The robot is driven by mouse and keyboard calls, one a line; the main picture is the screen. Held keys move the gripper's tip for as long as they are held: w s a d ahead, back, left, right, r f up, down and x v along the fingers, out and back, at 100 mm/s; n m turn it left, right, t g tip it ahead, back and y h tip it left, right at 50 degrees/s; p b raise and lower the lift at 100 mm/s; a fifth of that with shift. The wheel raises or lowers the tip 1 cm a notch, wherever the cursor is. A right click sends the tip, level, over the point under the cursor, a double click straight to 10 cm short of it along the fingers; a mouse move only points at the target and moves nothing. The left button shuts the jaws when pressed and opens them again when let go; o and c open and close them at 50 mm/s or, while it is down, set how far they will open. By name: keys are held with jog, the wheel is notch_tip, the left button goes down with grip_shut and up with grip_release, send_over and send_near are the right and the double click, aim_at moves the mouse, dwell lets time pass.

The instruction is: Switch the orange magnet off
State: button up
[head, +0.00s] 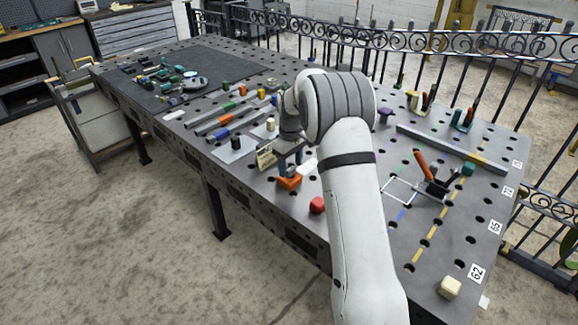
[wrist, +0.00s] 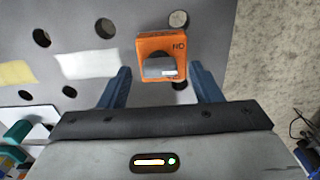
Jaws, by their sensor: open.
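The orange magnet (head: 289,182) sits on the perforated metal table near its front edge in the head view. In the head view my gripper (head: 290,160) is over the magnet and partly hidden by my arm. Nothing is held.
A red block (head: 317,205) lies right of the magnet. A tan labelled plate (head: 266,157) stands just behind-left. The table edge drops off close by the magnet.

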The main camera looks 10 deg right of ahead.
jog(key=shift+f, duration=0.65)
